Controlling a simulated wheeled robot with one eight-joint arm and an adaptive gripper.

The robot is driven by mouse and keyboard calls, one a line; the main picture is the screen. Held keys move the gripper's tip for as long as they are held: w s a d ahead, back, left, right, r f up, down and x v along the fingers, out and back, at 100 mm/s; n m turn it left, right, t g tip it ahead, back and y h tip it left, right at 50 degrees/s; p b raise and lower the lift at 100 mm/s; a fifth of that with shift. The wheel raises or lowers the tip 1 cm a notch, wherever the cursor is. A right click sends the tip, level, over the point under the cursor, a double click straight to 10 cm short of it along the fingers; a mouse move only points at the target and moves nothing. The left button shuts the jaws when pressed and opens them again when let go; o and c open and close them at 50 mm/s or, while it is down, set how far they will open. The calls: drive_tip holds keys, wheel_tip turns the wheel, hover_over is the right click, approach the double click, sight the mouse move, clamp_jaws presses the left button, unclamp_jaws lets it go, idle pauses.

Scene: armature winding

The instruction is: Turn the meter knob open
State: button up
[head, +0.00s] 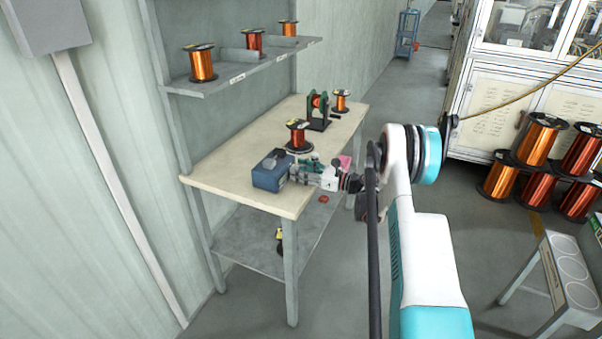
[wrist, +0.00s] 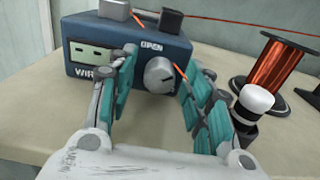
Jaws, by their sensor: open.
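The meter is a blue box (wrist: 105,58) with a small display at its left and an "OPEN" label above its knob. It also shows in the head view (head: 270,172) at the near end of the bench. The round grey knob (wrist: 159,75) is on its front face and has a pale pointer line. My gripper (wrist: 162,80) is open, with one teal-padded finger on each side of the knob. I cannot tell whether either finger touches it. In the head view my gripper (head: 308,170) is small beside the meter, and the knob cannot be made out.
The meter stands on a pale workbench (head: 222,165). A copper wire spool (wrist: 283,62) and a white-capped dark post (wrist: 254,100) are close on the right. A green winding device (head: 318,112) is farther back. A shelf (head: 225,80) with spools hangs above.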

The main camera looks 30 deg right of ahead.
drive_tip(key=shift+w, duration=0.1)
drive_tip(key=c, duration=1)
drive_tip(key=shift+n, duration=0.4)
drive_tip(key=n, duration=0.2)
drive_tip(key=shift+a+n, duration=0.1)
drive_tip(key=shift+n, duration=2.3)
drive_tip(key=o, duration=1)
